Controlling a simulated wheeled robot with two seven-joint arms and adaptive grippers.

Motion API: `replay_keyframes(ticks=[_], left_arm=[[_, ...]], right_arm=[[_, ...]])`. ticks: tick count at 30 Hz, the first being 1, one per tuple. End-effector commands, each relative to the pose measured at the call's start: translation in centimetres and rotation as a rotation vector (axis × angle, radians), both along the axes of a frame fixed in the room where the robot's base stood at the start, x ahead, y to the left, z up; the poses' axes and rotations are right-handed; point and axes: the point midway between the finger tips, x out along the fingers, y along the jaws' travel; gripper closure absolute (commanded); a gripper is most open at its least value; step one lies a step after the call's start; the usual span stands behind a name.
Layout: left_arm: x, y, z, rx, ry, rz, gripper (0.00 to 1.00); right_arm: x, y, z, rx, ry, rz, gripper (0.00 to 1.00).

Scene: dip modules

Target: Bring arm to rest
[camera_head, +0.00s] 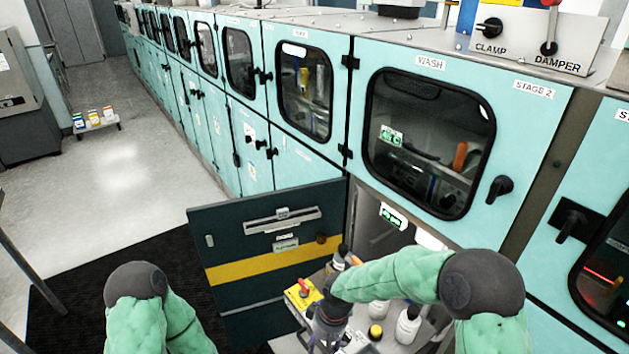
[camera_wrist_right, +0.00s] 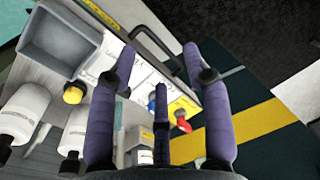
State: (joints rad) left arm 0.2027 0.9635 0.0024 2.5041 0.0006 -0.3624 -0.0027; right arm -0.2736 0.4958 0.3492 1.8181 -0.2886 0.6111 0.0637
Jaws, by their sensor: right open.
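My right arm (camera_head: 390,276), in a green sleeve, reaches from the lower right over a tray in front of the open lower compartment. My right gripper (camera_head: 326,335) points down at its end, partly cut by the frame bottom. In the right wrist view its purple fingers (camera_wrist_right: 158,68) are spread open with nothing between them. A yellow box with a red knob (camera_head: 303,292) is beside it and also shows beyond the fingers (camera_wrist_right: 181,115). My left arm (camera_head: 150,315) shows only in part at the lower left; its gripper is out of view.
The dark lower door (camera_head: 260,240) with a yellow stripe stands open. A grey bin (camera_wrist_right: 58,42) shows in the wrist view.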

Motion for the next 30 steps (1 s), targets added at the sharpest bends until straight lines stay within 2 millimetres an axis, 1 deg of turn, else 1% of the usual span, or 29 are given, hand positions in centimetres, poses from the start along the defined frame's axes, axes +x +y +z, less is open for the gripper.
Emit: replay_keyframes(ticks=[1,2,3,5,6,9,12,15,18,20,24,30], left_arm=[[0.0,0.0,-0.8,0.000,-0.001,0.000,0.60],[0.0,0.0,-1.2,0.000,-0.001,0.000,0.60],[0.1,0.0,-1.7,0.000,-0.001,0.000,0.60],[0.1,0.0,-2.5,0.000,-0.001,0.000,0.60],[0.1,0.0,-3.2,0.000,-0.001,0.000,0.60],[0.0,0.0,-4.6,0.000,0.000,0.000,0.60],[0.0,0.0,-5.7,0.000,0.000,0.000,0.60],[0.0,0.0,-6.6,0.000,0.000,0.000,0.60],[0.0,0.0,-7.2,0.000,0.000,0.000,0.60],[0.0,0.0,-7.4,0.000,0.000,0.000,0.60],[0.0,0.0,-7.5,0.000,-0.001,0.000,0.60],[0.0,0.0,-7.4,0.000,-0.001,0.000,0.60]], right_arm=[[-0.9,-0.6,-2.7,0.018,0.021,-0.030,0.51],[-1.4,-0.8,-4.0,0.033,0.028,-0.052,0.51],[-2.1,-1.2,-5.9,0.053,0.039,-0.084,0.51],[-3.6,-1.9,-9.2,0.086,0.056,-0.146,0.51],[-4.7,-2.4,-11.4,0.107,0.066,-0.196,0.51],[-7.7,-3.8,-16.3,0.150,0.082,-0.326,0.51],[-10.5,-5.1,-19.8,0.171,0.087,-0.444,0.51],[-12.8,-6.2,-22.2,0.175,0.086,-0.541,0.51],[-14.5,-7.0,-23.6,0.173,0.083,-0.610,0.51],[-15.3,-7.4,-24.1,0.169,0.082,-0.639,0.51],[-16.0,-7.8,-24.5,0.166,0.076,-0.668,0.51],[-16.0,-7.8,-24.4,0.166,0.075,-0.668,0.51]])
